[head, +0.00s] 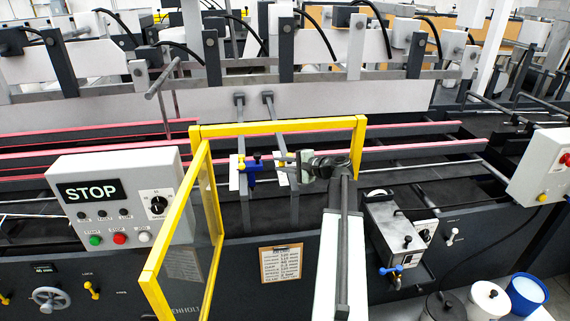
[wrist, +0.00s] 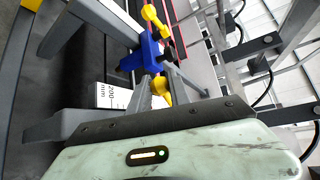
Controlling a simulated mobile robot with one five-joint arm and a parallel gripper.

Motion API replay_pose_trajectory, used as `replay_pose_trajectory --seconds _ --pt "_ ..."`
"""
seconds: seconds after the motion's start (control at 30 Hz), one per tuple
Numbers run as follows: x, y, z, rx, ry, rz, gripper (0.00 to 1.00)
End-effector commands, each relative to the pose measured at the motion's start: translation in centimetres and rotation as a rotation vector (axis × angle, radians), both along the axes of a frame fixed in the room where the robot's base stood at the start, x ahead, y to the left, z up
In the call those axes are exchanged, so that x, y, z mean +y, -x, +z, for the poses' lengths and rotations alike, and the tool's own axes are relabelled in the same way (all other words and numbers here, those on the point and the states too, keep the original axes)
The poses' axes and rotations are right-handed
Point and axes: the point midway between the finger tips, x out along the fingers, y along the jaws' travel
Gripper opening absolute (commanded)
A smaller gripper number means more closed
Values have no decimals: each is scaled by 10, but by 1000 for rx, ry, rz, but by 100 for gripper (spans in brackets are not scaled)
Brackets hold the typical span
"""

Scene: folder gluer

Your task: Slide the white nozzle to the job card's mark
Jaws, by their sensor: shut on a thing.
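My gripper (head: 289,167) is at the right-hand of two bars inside the yellow frame, shut on what appears to be the white nozzle. The gripper hides most of that nozzle; a yellow part (wrist: 163,88) beside the jaw in the wrist view seems to belong to it. The blue nozzle (head: 250,165) sits on the left-hand bar, apart from my gripper; it also shows in the wrist view (wrist: 143,52). A white scale plate (wrist: 113,97) in the wrist view reads 200 mm. The job card (head: 281,265) hangs on the machine's front; its lines are too small to read surely.
The yellow guard (head: 277,126) stands around the bars, its clear door (head: 205,215) swung open toward me at left. A STOP panel (head: 118,200) stands left of it. A grey glue unit (head: 398,232) and several pots, one blue-rimmed (head: 527,293), are at right.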

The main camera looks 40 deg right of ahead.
Motion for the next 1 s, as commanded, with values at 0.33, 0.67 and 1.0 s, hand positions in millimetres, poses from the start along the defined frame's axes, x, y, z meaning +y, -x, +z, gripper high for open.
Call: replay_pose_trajectory --seconds 0.33,0.67,1.0 --pt "9 -7 0 1 1 11 45" --pt "8 0 3 1 1 12 45" --pt "-8 58 20 1 1 11 45"
